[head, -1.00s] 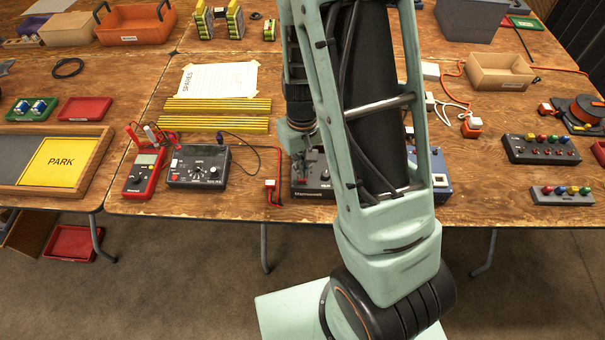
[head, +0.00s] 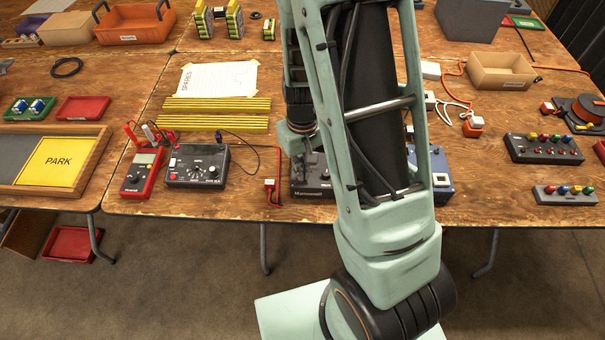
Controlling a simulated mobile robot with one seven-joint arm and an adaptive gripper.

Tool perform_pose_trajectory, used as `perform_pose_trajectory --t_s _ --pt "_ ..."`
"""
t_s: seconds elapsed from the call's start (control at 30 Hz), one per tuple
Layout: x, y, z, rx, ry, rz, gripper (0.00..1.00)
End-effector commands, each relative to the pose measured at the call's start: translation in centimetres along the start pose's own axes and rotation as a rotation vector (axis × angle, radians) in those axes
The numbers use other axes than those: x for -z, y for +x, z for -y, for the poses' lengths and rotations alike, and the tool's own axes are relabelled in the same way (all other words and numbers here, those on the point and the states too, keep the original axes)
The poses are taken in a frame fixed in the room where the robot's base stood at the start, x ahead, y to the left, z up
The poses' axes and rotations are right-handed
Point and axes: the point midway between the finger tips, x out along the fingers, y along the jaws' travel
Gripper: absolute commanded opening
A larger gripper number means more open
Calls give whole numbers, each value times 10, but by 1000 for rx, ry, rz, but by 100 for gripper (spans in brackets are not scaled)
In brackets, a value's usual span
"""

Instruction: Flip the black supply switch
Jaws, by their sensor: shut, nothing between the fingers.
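A black supply unit (head: 307,191) stands near the front edge of the table, mostly hidden behind my arm. Only its front left part shows, and I cannot make out its switch. My gripper (head: 306,172) points down at the top of this unit, partly covered by my arm. Its fingers are shut and empty. I cannot tell whether they touch the unit.
A black meter box (head: 197,165) and a red multimeter (head: 142,173) stand to the left, with a red cable and plug (head: 270,190) between them and the supply. A blue unit (head: 440,178) is right of my arm. Terminal boxes (head: 543,149) sit further right.

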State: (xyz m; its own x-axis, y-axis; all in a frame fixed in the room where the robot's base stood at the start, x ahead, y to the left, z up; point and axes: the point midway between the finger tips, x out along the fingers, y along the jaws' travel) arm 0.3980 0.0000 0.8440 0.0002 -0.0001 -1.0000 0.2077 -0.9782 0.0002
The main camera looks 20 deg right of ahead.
Motion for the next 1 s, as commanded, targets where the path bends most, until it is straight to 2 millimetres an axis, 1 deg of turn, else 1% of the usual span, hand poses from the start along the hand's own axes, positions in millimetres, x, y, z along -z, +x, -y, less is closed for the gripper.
perform_pose_trajectory --t_s 0.4,0.53,0.67,1.0 --pt "0 7 0 0 0 0 0" --pt "0 4 0 0 0 0 0" --pt "0 -4 0 0 0 0 0" --pt "0 -32 0 0 0 -1 0"
